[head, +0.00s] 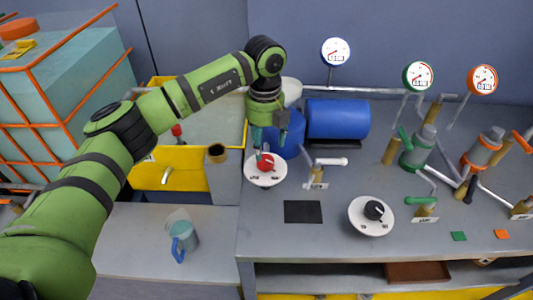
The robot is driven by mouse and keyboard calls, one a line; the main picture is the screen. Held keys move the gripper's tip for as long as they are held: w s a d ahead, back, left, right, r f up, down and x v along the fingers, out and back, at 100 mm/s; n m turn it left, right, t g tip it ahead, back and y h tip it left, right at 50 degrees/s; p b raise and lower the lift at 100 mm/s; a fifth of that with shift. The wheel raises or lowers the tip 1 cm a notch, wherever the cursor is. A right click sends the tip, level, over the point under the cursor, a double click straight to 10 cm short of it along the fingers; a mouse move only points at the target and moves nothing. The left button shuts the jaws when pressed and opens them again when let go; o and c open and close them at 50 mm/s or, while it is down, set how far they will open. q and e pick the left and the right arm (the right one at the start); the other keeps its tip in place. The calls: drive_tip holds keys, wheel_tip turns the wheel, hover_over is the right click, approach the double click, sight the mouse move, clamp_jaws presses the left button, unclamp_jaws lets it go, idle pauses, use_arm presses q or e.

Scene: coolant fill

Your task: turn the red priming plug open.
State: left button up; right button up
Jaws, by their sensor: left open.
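The red priming plug (266,163) sits on a round white plate (264,178) with dark marks, on the grey bench. My left gripper (268,146) points down just above the plug, its fingers open. One fingertip reaches down close to the plug's left side; I cannot tell whether it touches. The gripper hides part of the area behind the plug. My right gripper is not in view.
A blue tank (337,119) lies behind the plug, with a pipe and valve (318,172) just to its right. A white dial with a black knob (373,212) stands farther right. A dark mat (303,211) lies in front. A blue-handled jug (182,238) stands on the lower left surface.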

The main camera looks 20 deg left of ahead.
sight(266, 159)
use_arm(q)
wheel_tip(266, 159, down, 6)
drive_tip(key=shift+d+r+p, duration=0.1)
drive_tip(key=shift+p, duration=0.65)
drive_tip(key=c, duration=1.1)
